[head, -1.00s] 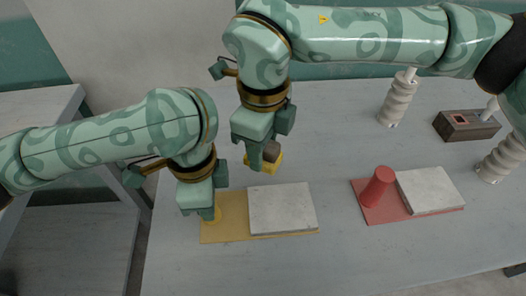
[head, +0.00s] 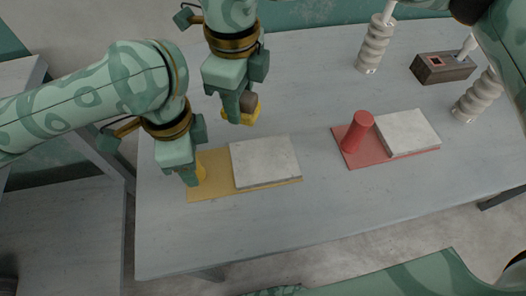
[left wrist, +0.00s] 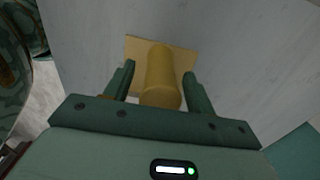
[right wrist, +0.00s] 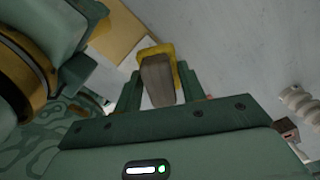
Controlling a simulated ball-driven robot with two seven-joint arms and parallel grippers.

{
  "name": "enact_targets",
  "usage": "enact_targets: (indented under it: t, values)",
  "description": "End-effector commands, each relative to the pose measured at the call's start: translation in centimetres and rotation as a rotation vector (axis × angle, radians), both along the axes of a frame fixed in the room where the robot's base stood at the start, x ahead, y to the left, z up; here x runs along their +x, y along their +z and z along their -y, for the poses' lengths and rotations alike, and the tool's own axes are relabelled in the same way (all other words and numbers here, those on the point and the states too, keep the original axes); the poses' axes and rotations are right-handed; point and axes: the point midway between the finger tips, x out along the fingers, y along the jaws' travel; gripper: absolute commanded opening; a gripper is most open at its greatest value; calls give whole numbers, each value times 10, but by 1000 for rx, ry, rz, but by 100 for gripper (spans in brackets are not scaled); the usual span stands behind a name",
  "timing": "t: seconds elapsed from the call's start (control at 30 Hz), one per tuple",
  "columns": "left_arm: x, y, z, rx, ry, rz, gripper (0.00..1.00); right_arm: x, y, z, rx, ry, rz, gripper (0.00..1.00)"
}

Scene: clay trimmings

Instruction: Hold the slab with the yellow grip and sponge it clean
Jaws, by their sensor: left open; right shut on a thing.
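The grey slab (head: 265,162) lies flat on a yellow mat (head: 215,187), whose yellow grip (head: 201,174) stands upright at its left end. My left gripper (head: 192,178) is at that grip; in the left wrist view the yellow grip (left wrist: 160,75) stands between the open fingers (left wrist: 158,88). My right gripper (head: 243,108) is shut on the brown handle of a yellow sponge (head: 254,115), held behind the slab. In the right wrist view the brown handle (right wrist: 157,80) is between the fingers, with the yellow sponge (right wrist: 168,52) beyond it.
A red mat (head: 356,158) with a red grip (head: 357,131) and another grey slab (head: 408,133) lies to the right. Two ribbed pale posts (head: 371,50) (head: 478,97) and a dark box (head: 444,68) stand at the back right. The front table is clear.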

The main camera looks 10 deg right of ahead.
Motion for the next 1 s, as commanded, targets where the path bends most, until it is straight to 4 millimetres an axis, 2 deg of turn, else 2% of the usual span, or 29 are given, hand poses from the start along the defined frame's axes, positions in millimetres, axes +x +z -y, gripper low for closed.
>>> enact_targets:
  t: [0.17,0.4,0.53,0.7,1.0]
  values:
    - [2,26,0,0,-1,8,55,0,0,0,0,0,0,9]
    - [2,82,0,1,1,7,55,0,0,0,0,0,0,9]
    - [2,104,0,1,2,5,55,0,0,0,0,0,0,9]
    - [1,117,0,0,1,1,55,0,0,0,0,0,0,9]
    - [1,118,0,0,1,0,55,0,0,0,0,0,0,9]
